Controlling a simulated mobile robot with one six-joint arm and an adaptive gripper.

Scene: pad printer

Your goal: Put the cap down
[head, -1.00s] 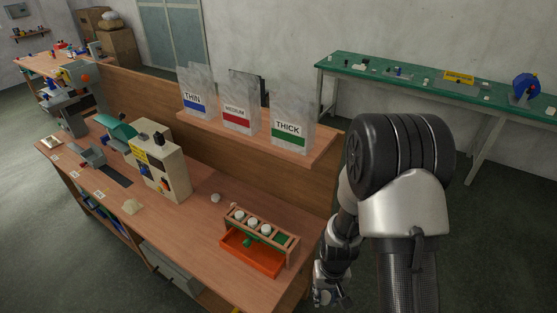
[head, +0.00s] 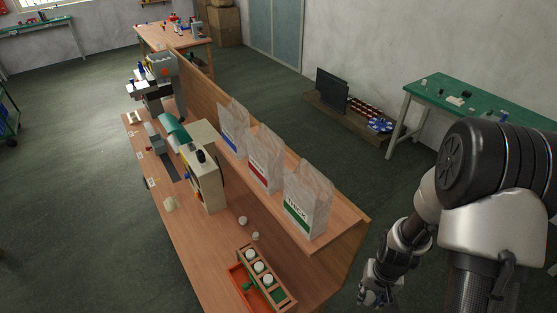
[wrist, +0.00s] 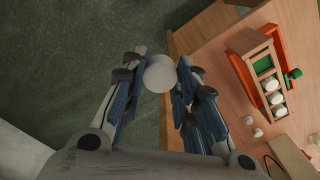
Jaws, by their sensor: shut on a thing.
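My gripper (wrist: 158,78) is shut on a white round cap (wrist: 160,72), held between the fingertips in the wrist view. Below the cap is dark floor, with the bench edge just to its right. In the head view my gripper (head: 374,292) hangs at the lower right, off the bench's end; the cap cannot be made out there. A wooden rack (head: 282,302) on the bench (head: 205,255) holds several white round pieces. It also shows at the right of the wrist view (wrist: 250,62).
An orange tray (head: 235,276) lies against the rack. Two small white pieces (head: 243,221) (head: 255,236) sit on the bench nearby. A raised shelf carries THIN, MEDIUM and THICK bags (head: 307,205). A beige machine (head: 205,178) stands farther along.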

